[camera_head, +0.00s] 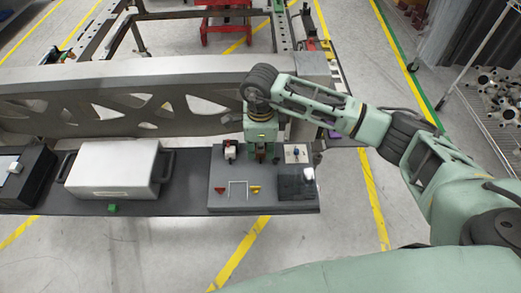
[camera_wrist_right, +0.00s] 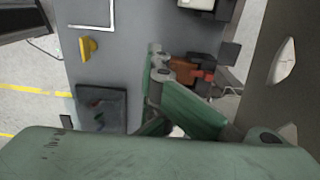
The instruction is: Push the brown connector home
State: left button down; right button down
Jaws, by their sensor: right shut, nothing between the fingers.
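My right gripper (camera_head: 262,153) points down over the grey board (camera_head: 222,174) on the bench, close to the metal beam behind it. Its fingers are shut with nothing between them. In the right wrist view the gripper (camera_wrist_right: 158,70) is just left of a brown-orange connector (camera_wrist_right: 200,76). The connector sits among dark parts near the beam, and the green finger partly covers it. I cannot tell whether the fingers touch it or how deep it is seated. In the head view the gripper largely hides this spot. My left gripper is not in view.
On the board are a red triangle (camera_head: 220,191), a white wire frame (camera_head: 238,187), a yellow piece (camera_head: 256,189), a black pad (camera_head: 297,184) and a white plate with a blue knob (camera_head: 296,154). A white case (camera_head: 115,168) stands left. The long metal beam (camera_head: 180,110) closes the back.

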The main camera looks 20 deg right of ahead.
jog(key=shift+r, duration=0.1)
notch_tip(320, 180, up, 6)
jog(key=p, duration=0.2)
jog(key=shift+p, duration=0.35)
dwell(0.3)
jog(key=shift+s, duration=0.1)
dwell(0.4)
